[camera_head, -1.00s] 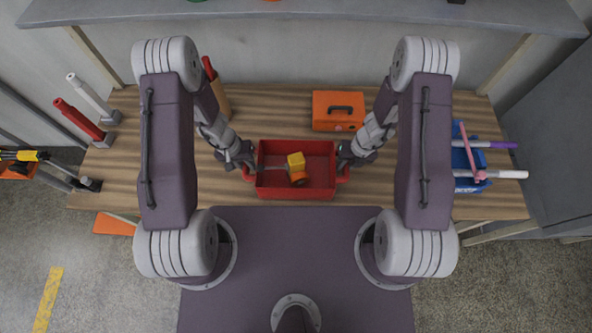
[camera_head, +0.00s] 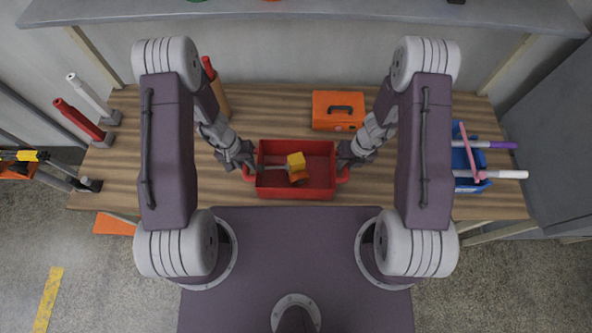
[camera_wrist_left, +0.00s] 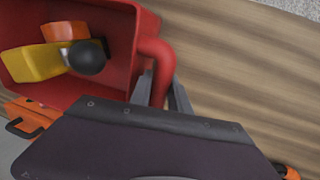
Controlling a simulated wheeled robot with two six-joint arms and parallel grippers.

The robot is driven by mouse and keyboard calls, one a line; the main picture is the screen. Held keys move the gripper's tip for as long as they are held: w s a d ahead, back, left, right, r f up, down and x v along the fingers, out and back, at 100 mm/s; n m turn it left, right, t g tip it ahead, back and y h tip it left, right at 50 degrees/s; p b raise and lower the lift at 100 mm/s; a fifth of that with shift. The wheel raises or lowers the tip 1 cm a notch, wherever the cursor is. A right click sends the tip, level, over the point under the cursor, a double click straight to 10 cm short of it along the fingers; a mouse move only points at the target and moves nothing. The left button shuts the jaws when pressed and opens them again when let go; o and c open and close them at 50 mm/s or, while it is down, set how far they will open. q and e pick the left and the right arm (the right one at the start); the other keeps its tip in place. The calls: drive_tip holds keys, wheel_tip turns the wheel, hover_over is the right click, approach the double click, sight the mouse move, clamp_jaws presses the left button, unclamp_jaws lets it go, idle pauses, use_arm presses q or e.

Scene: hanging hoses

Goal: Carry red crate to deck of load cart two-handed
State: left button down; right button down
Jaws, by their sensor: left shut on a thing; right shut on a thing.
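The red crate (camera_head: 296,193) is at the middle of the wooden workbench, near its front edge. It holds a yellow and orange item with a dark handle (camera_head: 297,163). My left gripper (camera_head: 246,171) is shut on the crate's left handle. In the left wrist view the red handle (camera_wrist_left: 157,65) runs between the grey fingers (camera_wrist_left: 167,88), and the crate (camera_wrist_left: 115,50) is beside them. My right gripper (camera_head: 344,172) is shut on the crate's right handle. Whether the crate touches the bench is hard to tell. The load cart's deck is not clearly in view.
An orange toolbox (camera_head: 338,110) stands behind the crate. Red (camera_head: 82,120) and white (camera_head: 90,95) upright items stand at the left. A shelf (camera_head: 300,12) spans the back.

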use_arm(q)
drive_tip(key=shift+r, duration=0.15)
use_arm(e)
drive_tip(key=shift+r, duration=0.1)
